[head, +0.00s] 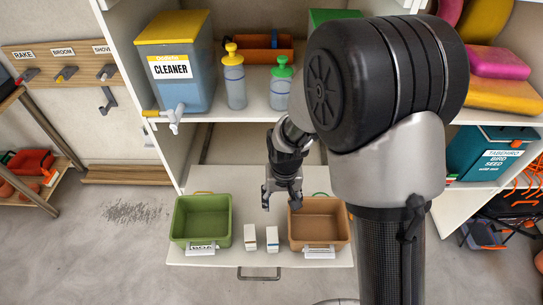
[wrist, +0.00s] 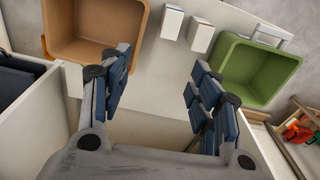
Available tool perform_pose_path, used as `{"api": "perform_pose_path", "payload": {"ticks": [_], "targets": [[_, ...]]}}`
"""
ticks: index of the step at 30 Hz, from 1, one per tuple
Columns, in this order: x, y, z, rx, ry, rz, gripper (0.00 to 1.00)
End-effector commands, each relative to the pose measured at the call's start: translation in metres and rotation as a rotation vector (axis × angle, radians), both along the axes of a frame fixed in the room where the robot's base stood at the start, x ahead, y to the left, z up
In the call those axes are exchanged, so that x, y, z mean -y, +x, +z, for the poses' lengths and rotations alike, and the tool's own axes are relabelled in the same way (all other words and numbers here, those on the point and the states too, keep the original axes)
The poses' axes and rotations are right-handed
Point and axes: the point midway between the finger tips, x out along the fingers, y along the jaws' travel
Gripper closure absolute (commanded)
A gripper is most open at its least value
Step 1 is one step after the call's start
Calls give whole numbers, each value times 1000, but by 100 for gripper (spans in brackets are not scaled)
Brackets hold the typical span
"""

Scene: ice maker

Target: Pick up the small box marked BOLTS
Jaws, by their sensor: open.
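Two small white boxes stand upright on a pulled-out white shelf: a left one (head: 250,237) and a right one (head: 272,239). Their markings are too small to read, so I cannot tell which says BOLTS. In the wrist view they show at the top, one to the left (wrist: 172,22) and one to the right (wrist: 200,37). My gripper (head: 281,201) is open and empty, above the shelf and behind the boxes. In the wrist view its fingers (wrist: 158,85) are spread apart, with bare shelf between them, and touch neither box.
A green bin (head: 201,226) stands left of the boxes and a brown bin (head: 319,230) right of them. The shelf above holds a CLEANER container (head: 178,72) and bottles (head: 234,80). My arm hides part of the cabinet. Bare shelf shows behind the boxes.

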Motion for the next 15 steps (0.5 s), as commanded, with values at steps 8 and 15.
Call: {"api": "perform_pose_path", "payload": {"ticks": [8, 15], "targets": [[-22, -5, -77, -72, -18, 7, 43], [-24, -7, -113, -81, -21, 6, 43]]}}
